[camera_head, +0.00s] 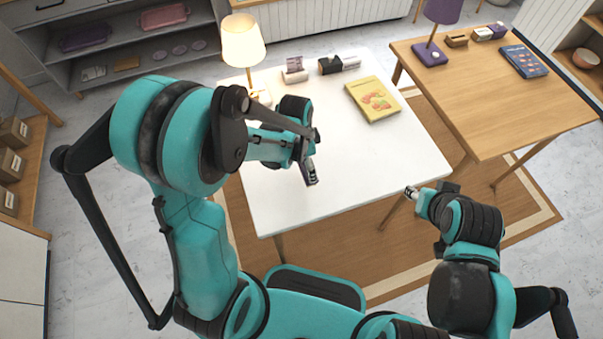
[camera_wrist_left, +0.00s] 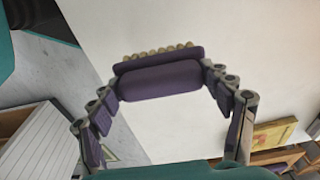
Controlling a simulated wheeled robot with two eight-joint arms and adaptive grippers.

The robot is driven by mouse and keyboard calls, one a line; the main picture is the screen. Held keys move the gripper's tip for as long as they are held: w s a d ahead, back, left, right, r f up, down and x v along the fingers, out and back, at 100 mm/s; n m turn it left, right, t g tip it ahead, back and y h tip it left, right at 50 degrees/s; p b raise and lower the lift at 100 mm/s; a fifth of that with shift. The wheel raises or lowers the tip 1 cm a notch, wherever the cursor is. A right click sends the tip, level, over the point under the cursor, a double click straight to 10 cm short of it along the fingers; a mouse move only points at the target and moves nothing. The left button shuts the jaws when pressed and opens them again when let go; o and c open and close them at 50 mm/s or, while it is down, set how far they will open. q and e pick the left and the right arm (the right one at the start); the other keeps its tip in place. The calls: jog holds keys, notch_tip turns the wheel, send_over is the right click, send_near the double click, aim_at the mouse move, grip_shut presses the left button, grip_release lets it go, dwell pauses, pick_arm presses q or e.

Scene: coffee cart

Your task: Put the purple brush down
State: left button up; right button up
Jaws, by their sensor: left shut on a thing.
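The purple brush (camera_wrist_left: 160,80) shows in the left wrist view, with a row of pale bristles along its far edge. It sits between the fingers of my left gripper (camera_head: 311,178), which is shut on it. In the head view the gripper is over the white table (camera_head: 380,168), left of its middle, and largely hides the brush. I cannot tell whether the brush touches the tabletop. My right gripper (camera_head: 411,191) is by the table's right front edge, with no object visible in it; its finger opening is unclear.
A lit lamp (camera_head: 243,42), small holders (camera_head: 295,75) and a yellow book (camera_head: 373,99) stand toward the white table's back. Its middle and front right are clear. A wooden table (camera_head: 480,92) at right holds a purple lamp (camera_head: 430,54) and blue book (camera_head: 524,61).

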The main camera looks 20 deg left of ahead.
aim_at(300, 167)
pick_arm(q)
jog(key=shift+s+a+f, duration=0.1)
jog(key=shift+a+f, duration=0.45)
jog(key=shift+a, duration=0.25)
jog(key=shift+f+b, duration=1.1)
jog(key=shift+f, duration=0.85)
jog(key=shift+f, duration=0.1)
jog(key=o, duration=1.4)
jog(key=shift+o, duration=0.2)
